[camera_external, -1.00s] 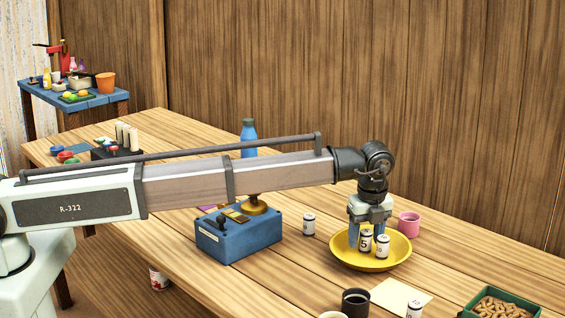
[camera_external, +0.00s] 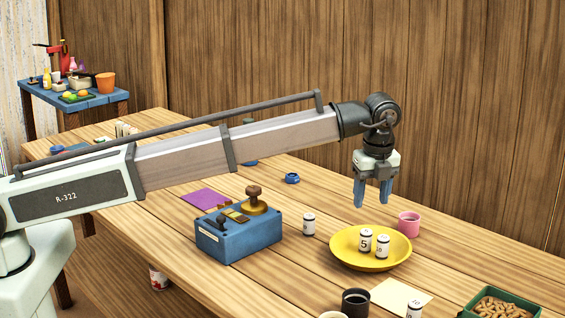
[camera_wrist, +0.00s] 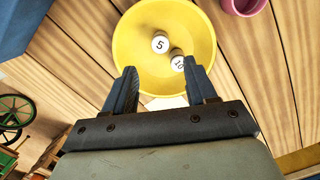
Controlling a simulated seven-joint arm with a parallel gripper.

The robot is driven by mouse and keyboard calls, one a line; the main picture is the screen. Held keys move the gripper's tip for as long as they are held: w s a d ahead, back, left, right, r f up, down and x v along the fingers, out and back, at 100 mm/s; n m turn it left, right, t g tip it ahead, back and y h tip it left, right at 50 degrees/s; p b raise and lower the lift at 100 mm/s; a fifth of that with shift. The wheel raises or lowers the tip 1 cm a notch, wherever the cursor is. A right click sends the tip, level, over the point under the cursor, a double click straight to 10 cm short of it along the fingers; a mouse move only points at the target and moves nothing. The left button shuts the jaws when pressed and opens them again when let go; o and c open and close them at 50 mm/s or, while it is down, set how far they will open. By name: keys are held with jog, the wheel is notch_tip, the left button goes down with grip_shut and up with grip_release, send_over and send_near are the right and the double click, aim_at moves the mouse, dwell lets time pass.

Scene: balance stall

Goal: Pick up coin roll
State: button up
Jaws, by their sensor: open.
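Two white coin rolls with dark ends stand upright in a yellow dish (camera_external: 345,257). The left roll (camera_external: 365,241) is marked 5, and the right roll (camera_external: 382,247) seems to be marked 10. In the wrist view, the 5 roll (camera_wrist: 160,43) and the 10 roll (camera_wrist: 178,62) stand close together in the dish (camera_wrist: 130,45). Another white roll (camera_external: 309,224) stands on the table left of the dish. My gripper (camera_external: 372,203) is open and empty, raised above the dish. Its blue fingers (camera_wrist: 166,82) point down toward the dish.
A blue box (camera_external: 240,240) with a stamp-like knob stands left of the dish. A pink cup (camera_external: 409,224) is close behind it on the right. In front are a dark cup (camera_external: 355,302), a paper sheet (camera_external: 395,294), another roll (camera_external: 414,309) and a green tray (camera_external: 508,294).

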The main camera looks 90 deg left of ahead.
jog(key=shift+o, duration=0.4)
jog(key=n+h, duration=0.1)
jog(key=n, duration=0.3)
send_near(309, 215)
jog(key=f, duration=0.6)
jog(key=shift+s+a+f, duration=0.1)
jog(key=shift+a+f, duration=0.2)
jog(key=shift+f, duration=0.1)
jog(key=shift+d+f, duration=0.2)
jog(key=shift+f, duration=2.5)
jog(key=shift+c, duration=0.3)
